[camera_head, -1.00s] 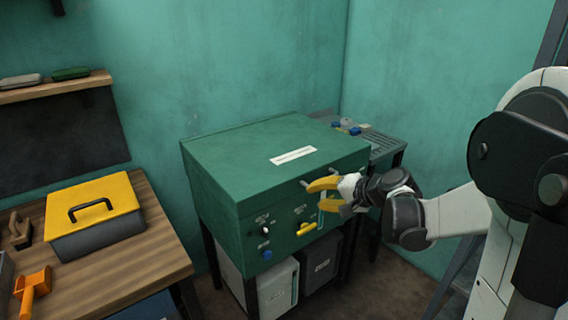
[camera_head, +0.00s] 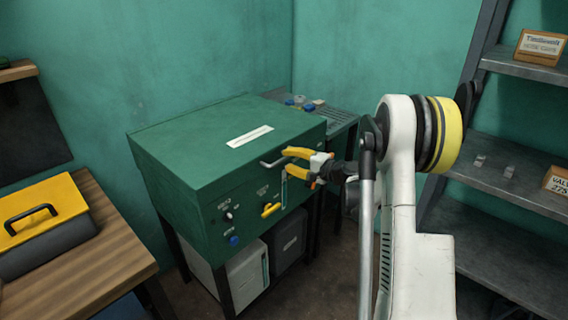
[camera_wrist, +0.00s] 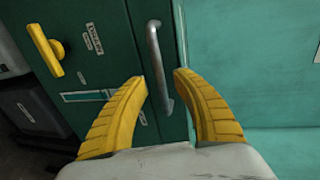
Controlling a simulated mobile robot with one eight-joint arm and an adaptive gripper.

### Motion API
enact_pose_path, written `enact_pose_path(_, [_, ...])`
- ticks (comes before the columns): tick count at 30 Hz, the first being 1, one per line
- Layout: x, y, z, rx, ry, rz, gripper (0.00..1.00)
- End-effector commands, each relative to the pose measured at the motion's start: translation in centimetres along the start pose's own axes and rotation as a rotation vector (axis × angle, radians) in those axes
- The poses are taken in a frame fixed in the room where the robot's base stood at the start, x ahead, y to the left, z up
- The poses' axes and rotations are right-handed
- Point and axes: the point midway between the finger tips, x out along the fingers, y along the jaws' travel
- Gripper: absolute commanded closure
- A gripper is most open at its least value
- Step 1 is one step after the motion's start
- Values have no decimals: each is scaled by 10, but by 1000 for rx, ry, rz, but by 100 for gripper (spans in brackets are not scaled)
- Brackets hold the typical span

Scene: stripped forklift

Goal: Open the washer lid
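The washer is a green metal box on dark legs; its closed lid (camera_head: 215,137) has a white label on top. A grey bar handle (camera_head: 268,164) sticks out from the lid's front edge; it also shows in the wrist view (camera_wrist: 156,52). My gripper (camera_head: 288,163) is at the handle, at the washer's front right. In the wrist view my gripper (camera_wrist: 161,76) has its yellow fingers apart, with the lower part of the handle between them. Gaps show on both sides of the bar; I cannot tell the depth.
The front panel has a yellow lever (camera_head: 270,209) and a blue knob (camera_head: 233,240) below the handle. A wooden table with a yellow toolbox (camera_head: 38,215) stands at left. A metal shelf (camera_head: 500,170) stands at right. A side table (camera_head: 340,116) adjoins the washer.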

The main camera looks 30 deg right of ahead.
Motion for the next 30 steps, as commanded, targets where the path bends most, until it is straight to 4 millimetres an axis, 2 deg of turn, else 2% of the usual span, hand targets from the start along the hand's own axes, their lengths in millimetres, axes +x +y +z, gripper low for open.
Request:
enact_pose_path(3, [16, 2, 0, 0, 0, 0, 66])
enact_pose_path(6, [23, 1, 0, 1, -1, 0, 66])
enact_pose_path(15, [25, -1, 0, 1, 1, 0, 66])
enact_pose_path(16, [25, -1, 0, 0, 1, 0, 70])
enact_pose_path(19, [25, -1, 0, 0, 1, 0, 100])
enact_pose_path(26, [25, -2, 0, 0, 1, 1, 100])
enact_pose_path(30, [22, -11, 0, 0, 0, 14, 100])
